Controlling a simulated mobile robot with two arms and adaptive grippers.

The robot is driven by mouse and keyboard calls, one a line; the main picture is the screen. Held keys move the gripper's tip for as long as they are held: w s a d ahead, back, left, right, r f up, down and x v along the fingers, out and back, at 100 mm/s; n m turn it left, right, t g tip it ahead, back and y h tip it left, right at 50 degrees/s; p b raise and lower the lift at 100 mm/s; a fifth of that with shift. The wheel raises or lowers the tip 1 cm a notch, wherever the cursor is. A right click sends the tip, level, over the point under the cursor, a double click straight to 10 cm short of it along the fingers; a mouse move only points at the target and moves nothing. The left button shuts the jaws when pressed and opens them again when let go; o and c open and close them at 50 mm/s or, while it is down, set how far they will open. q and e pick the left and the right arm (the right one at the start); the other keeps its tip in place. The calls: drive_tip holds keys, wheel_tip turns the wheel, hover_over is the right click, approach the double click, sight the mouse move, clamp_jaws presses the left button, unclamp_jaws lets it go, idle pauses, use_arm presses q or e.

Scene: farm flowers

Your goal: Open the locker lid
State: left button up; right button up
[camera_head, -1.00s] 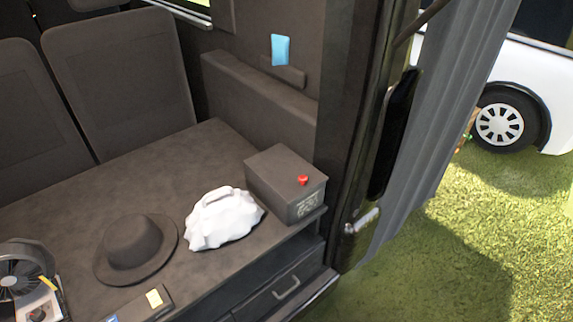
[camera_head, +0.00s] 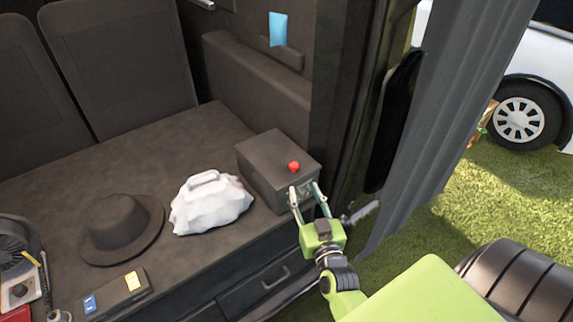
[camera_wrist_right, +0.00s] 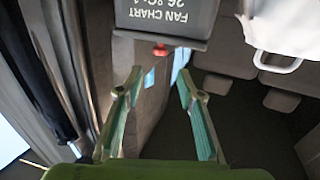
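The locker (camera_head: 262,158) is a dark grey box at the right end of the dark counter, with its lid shut. A red knob (camera_head: 293,167) sits on its top near the front edge; it also shows in the wrist view (camera_wrist_right: 160,50). My right gripper (camera_head: 308,188) is at the box's front face, just below the knob, with its fingers spread and nothing between them. In the wrist view its fingers (camera_wrist_right: 157,82) are apart, and the printed front of the box (camera_wrist_right: 165,16) lies beyond them. My left gripper is out of view.
A white bag (camera_head: 212,205) stands left of the box, then a dark hat (camera_head: 121,226). A small panel (camera_head: 118,296) and a fan device (camera_head: 14,262) are at the front left. A drawer (camera_head: 262,290) is below. A door frame (camera_head: 352,110) rises close on the right.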

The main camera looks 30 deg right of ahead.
sight(295, 168)
drive_tip(key=p+x, duration=0.1)
drive_tip(key=x, duration=1.1)
drive_tip(key=shift+f, duration=0.15)
clamp_jaws()
